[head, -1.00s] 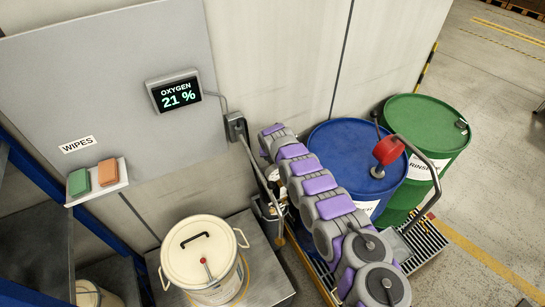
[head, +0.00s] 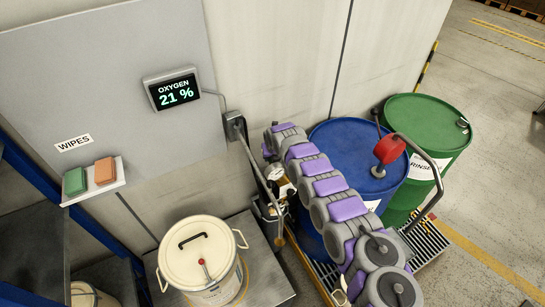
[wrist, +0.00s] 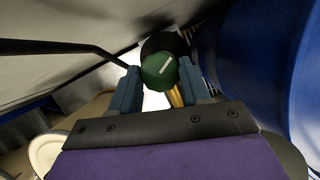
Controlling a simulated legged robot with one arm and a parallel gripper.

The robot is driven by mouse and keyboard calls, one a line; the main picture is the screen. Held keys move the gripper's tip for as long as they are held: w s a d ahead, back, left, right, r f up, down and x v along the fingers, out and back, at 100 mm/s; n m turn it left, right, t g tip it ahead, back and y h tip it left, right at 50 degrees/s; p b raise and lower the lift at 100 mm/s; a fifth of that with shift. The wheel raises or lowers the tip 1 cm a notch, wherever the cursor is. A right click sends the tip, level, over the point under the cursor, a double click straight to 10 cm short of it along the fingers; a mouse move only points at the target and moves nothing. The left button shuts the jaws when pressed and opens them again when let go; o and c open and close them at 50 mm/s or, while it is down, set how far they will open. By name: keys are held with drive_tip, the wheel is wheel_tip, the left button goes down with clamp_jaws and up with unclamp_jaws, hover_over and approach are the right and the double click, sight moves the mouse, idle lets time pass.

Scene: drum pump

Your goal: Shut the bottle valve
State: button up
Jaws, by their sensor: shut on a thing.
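The bottle valve shows in the wrist view as a round green knob (wrist: 158,70) with a white line on its face, slanting up to the right. My gripper (wrist: 161,84) is shut on this knob, one blue-grey finger on each side. A brass-coloured part (wrist: 175,97) shows just below the knob, between the fingers. In the head view my arm covers the gripper and the knob. A round gauge (head: 274,172) shows beside my arm, near the wall. Most of the bottle is hidden.
A blue drum (head: 348,146) with a red-topped pump (head: 389,150) stands close right of my arm. A green drum (head: 428,122) is behind it. A white lidded bucket (head: 200,253) stands left on a grey surface. An oxygen display (head: 173,92) reads 21 %.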

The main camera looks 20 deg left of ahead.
drive_tip(key=o, duration=1)
drive_tip(key=shift+o, duration=0.2)
drive_tip(key=shift+r, duration=0.1)
drive_tip(key=shift+s+d+r, duration=0.15)
drive_tip(key=shift+r, duration=0.5)
drive_tip(key=p+v, duration=0.1)
drive_tip(key=v, duration=1.4)
drive_tip(key=shift+s+r, duration=0.25)
drive_tip(key=shift+s, duration=0.05)
